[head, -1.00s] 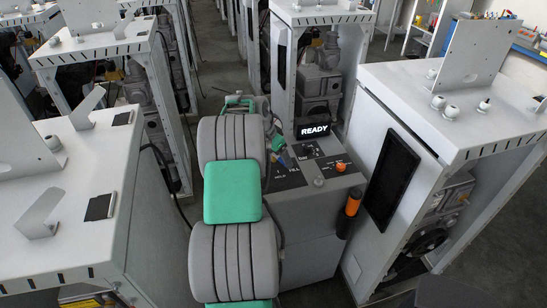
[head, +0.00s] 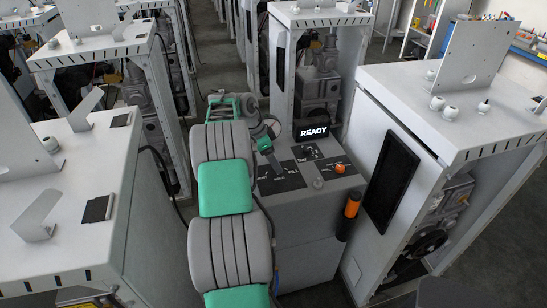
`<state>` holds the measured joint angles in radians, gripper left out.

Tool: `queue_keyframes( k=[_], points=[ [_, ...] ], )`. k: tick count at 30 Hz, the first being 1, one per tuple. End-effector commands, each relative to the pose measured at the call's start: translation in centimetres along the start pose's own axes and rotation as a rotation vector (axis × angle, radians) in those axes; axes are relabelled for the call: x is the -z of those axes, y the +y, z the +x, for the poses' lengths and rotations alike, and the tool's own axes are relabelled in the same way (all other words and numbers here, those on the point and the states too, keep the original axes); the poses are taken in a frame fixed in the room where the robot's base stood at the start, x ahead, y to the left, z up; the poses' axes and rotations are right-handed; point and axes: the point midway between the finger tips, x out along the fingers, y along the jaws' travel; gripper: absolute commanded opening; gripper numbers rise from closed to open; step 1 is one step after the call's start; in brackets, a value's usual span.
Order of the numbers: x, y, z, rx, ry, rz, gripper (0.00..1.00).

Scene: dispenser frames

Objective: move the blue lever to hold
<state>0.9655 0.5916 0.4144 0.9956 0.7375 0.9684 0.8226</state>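My arm reaches away from me to the grey dispenser console (head: 310,235). Its green and grey end, with my gripper (head: 268,154), is over the left part of the console's top panel. The fingers are too small and too overlapped to tell whether they are open or shut. A narrow dark blue piece, apparently the blue lever (head: 273,164), shows right at the gripper's end, above a black label plate (head: 283,180). Whether the gripper touches it I cannot tell. White lettering on the plate is too small to read surely; one word looks like FILL.
White cabinets stand close on the left (head: 75,190) and right (head: 450,95).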

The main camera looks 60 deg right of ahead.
Motion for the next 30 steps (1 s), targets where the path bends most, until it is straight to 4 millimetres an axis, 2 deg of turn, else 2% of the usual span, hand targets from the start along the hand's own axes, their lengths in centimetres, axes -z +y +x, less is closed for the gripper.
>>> queue_keyframes(
  k=[5,6,11,20,30],
  points=[
    [0.0,-0.1,-0.1,0.003,0.0,-0.003,0.12],
    [0.0,-0.1,-0.1,0.003,0.0,-0.003,0.88],
    [0.0,-0.1,-0.1,0.002,0.0,-0.002,1.0],
    [0.0,-0.1,-0.6,0.003,0.0,-0.002,1.0],
    [0.0,-0.2,-7.0,0.004,0.0,-0.003,1.0]
  ],
)
